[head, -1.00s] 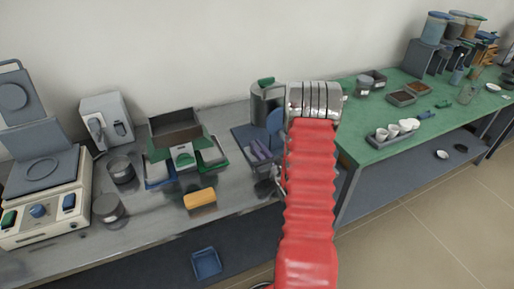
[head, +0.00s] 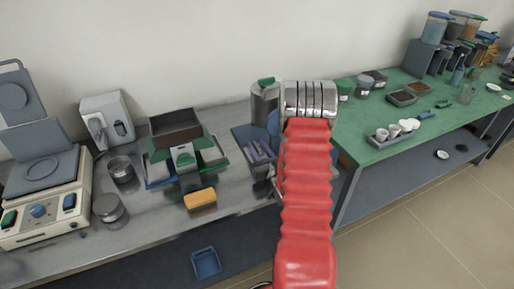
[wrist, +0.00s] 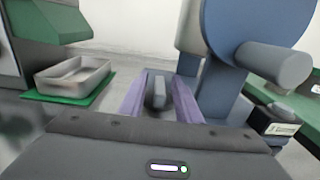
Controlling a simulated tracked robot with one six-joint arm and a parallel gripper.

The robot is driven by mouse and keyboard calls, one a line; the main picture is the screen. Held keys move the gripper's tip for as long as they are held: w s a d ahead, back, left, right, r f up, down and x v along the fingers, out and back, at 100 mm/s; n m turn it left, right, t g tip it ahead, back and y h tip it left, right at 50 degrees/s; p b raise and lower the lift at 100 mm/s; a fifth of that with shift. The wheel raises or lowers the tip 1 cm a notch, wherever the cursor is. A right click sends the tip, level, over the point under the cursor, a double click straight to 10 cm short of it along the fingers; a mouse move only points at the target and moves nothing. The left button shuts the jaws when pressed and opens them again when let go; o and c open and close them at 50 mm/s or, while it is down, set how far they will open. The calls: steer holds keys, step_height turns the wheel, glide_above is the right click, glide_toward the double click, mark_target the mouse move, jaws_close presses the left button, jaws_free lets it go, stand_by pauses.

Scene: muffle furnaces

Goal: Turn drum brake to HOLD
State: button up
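The drum brake's large blue disc (wrist: 245,28) stands at the right of the wrist view, with a thick grey peg (wrist: 275,62) sticking out of it. In the head view the disc (head: 272,122) is partly hidden by my red arm. My gripper (wrist: 160,90) has purple fingers, set apart, pointing towards the wall. A narrow grey upright piece (wrist: 159,92) shows between them, and I cannot tell whether they touch it. No HOLD marking is readable.
A metal tray (wrist: 75,78) on a green mat is left of my gripper in the wrist view. A grey canister (head: 264,100) stands behind the disc. A yellow block (head: 200,198) lies near the bench front. A green table (head: 385,150) with cups is to the right.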

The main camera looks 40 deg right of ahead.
steer(key=v, duration=1.3)
steer(key=shift+s+a, duration=0.15)
steer(key=shift+s, duration=0.2)
steer(key=shift+f, duration=0.15)
